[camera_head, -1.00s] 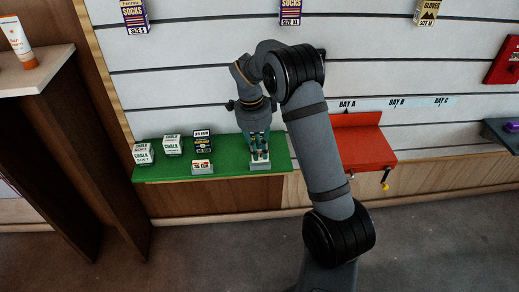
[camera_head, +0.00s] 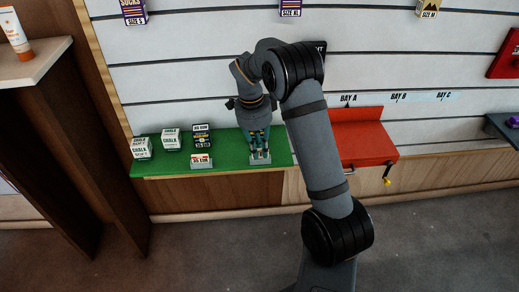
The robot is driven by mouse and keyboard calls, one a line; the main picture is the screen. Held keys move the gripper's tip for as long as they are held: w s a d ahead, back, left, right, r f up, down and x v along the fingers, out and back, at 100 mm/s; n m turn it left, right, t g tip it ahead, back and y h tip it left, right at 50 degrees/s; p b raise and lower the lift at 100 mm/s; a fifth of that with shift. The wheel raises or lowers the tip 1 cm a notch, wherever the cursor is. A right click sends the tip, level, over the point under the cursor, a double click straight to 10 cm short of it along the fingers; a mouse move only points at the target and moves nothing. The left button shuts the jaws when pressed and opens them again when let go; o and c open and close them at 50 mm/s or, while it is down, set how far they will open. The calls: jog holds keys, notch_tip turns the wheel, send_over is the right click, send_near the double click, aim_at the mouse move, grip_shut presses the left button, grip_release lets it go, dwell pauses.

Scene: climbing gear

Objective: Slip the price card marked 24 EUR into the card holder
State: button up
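My gripper (camera_head: 259,153) points down over the right part of the green shelf (camera_head: 230,169). Its fingertips are at a small grey holder (camera_head: 260,161) near the shelf's front edge. The fingers are small and dark here, and I cannot make out whether they are open or shut. Whether a card is between them, or in this holder, is hidden or too small to tell. The marking 24 EUR is not readable anywhere. Another small holder with a white price card (camera_head: 201,160) stands to the left on the shelf; its marking is too small to read surely.
White chalk boxes (camera_head: 171,138) and a dark box (camera_head: 203,136) stand on the left of the green shelf. A red shelf (camera_head: 365,142) under BAY A is to the right. A wooden ledge with a tube (camera_head: 16,32) is at far left. Socks hang above.

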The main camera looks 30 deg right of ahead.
jog(key=o, duration=0.5)
jog(key=shift+o, duration=0.2)
jog(key=shift+r, duration=0.1)
notch_tip(320, 180, up, 12)
jog(key=a, duration=0.1)
jog(key=shift+w, duration=0.2)
jog(key=shift+a, duration=0.1)
jog(key=f, duration=0.4)
jog(key=d+f, duration=0.1)
jog(key=f, duration=0.7)
jog(key=shift+s+d, duration=0.15)
jog(key=shift+s, duration=0.1)
jog(key=shift+r+p, duration=0.45)
jog(key=shift+p, duration=0.2)
jog(key=shift+r+p, duration=0.45)
jog(key=shift+r, duration=0.1)
